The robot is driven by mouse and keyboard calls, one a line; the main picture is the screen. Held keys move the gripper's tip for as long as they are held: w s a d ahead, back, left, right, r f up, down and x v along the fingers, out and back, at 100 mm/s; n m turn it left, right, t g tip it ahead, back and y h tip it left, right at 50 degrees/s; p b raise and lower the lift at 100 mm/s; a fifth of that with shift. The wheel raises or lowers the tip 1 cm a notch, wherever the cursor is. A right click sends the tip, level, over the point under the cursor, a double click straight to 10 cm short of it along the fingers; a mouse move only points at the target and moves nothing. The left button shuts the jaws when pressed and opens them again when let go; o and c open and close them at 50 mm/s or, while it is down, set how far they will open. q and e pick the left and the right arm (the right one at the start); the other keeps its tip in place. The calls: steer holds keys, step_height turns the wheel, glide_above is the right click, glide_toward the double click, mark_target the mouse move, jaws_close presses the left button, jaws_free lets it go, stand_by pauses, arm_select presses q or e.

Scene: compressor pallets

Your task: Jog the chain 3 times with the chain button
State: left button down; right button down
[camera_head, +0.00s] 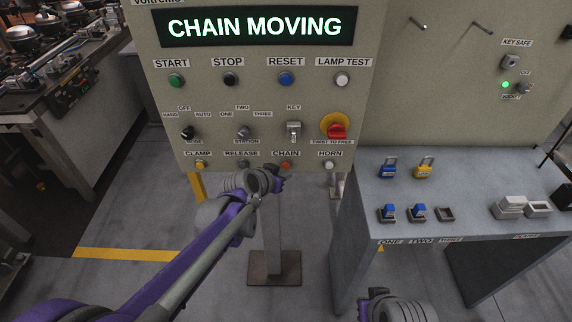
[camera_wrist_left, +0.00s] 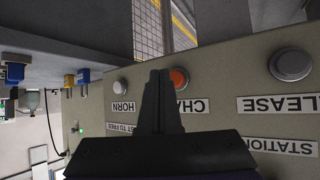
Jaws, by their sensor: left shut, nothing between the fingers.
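The control panel (camera_head: 215,125) faces me, and its lit display (camera_head: 255,27) reads CHAIN MOVING. The orange-red chain button (camera_head: 286,165) is in the bottom row above my left gripper's tip, between RELEASE and HORN. In the left wrist view the chain button (camera_wrist_left: 179,78) shows right beside the fingertips, partly covered by them. My left gripper (camera_head: 274,174) is shut and empty, its tips at the button; I cannot tell whether they press it. In the left wrist view the shut fingers (camera_wrist_left: 160,100) point at the panel. My right gripper (camera_head: 370,298) is low, near the bottom edge, its fingers unclear.
The white horn button (camera_head: 329,163) and grey release button (camera_head: 242,165) flank the chain button closely. The red twist-to-free knob (camera_head: 337,131) is above right. A grey bench (camera_head: 440,220) with blue and yellow padlocks stands to the right.

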arm_select(q)
steer(key=shift+s, duration=0.15)
steer(key=s, duration=0.5)
steer(key=shift+s, duration=0.4)
stand_by(0.5)
steer(key=s+a+n+g+y+p, duration=0.2)
steer(key=s+a, duration=0.6)
steer(key=s, duration=0.5)
steer(key=s+a+n+g+y+p, duration=0.1)
steer(key=s+a+n+y+p, duration=0.1)
steer(key=s+a, duration=0.7)
steer(key=s+n+y, duration=0.1)
steer(key=s+n, duration=0.1)
steer(key=s, duration=0.2)
steer(key=shift+f+g+y, duration=0.3)
steer(key=shift+f+g, duration=0.1)
steer(key=shift+a, duration=0.1)
stand_by(1.1)
